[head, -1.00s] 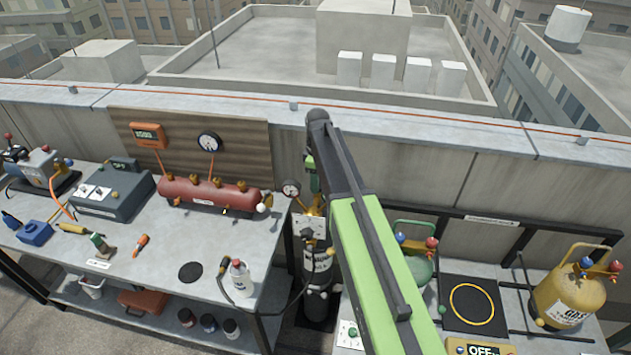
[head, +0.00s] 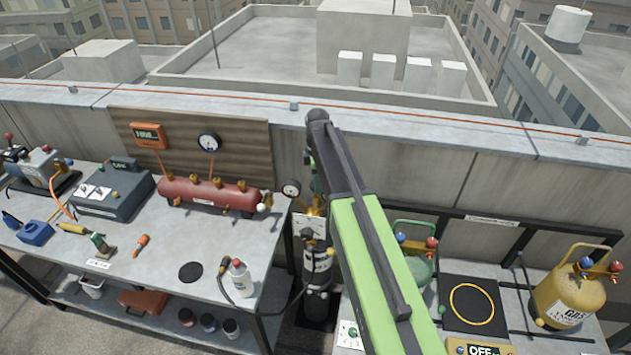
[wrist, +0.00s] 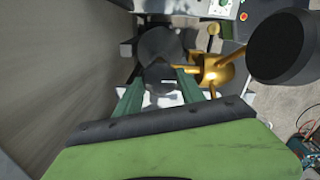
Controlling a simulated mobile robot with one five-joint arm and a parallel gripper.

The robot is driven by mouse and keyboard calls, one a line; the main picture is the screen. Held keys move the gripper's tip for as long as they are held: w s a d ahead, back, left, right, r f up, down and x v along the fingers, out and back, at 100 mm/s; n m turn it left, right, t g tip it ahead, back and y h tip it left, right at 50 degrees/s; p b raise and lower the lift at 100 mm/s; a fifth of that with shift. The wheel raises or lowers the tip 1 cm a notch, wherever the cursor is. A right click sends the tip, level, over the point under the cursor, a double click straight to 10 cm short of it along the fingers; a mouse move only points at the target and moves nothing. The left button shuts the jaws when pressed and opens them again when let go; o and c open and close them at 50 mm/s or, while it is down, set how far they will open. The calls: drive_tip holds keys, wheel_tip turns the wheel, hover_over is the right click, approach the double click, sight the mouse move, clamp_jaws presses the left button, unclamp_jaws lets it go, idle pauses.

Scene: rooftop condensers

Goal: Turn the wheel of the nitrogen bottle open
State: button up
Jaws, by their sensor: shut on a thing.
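The nitrogen bottle (head: 318,300) is a dark upright cylinder standing between the two benches in the head view. Its brass valve (wrist: 226,72) shows right of my fingers in the wrist view. My gripper (wrist: 160,76) points down with its two green fingers on either side of the dark wheel (wrist: 159,71), and is shut on it. In the head view my arm hides most of the gripper and the wheel. A small round gauge (head: 291,189) sits beside the bottle's top; the back of a black round gauge (wrist: 282,46) shows in the wrist view.
The left bench (head: 140,270) holds a red tank (head: 208,195), a white bottle (head: 240,278) and tools. A yellow gas cylinder (head: 570,298) and a black mat (head: 455,318) are on the right bench. A concrete parapet (head: 420,165) runs behind.

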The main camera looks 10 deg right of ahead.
drive_tip(key=shift+w, duration=0.1)
drive_tip(key=o, duration=1.4)
drive_tip(key=shift+w, duration=0.1)
drive_tip(key=shift+c, duration=0.2)
wheel_tip(320, 180, up, 17)
drive_tip(key=p, duration=1.7)
drive_tip(key=shift+r, duration=0.2)
drive_tip(key=shift+s, duration=0.25)
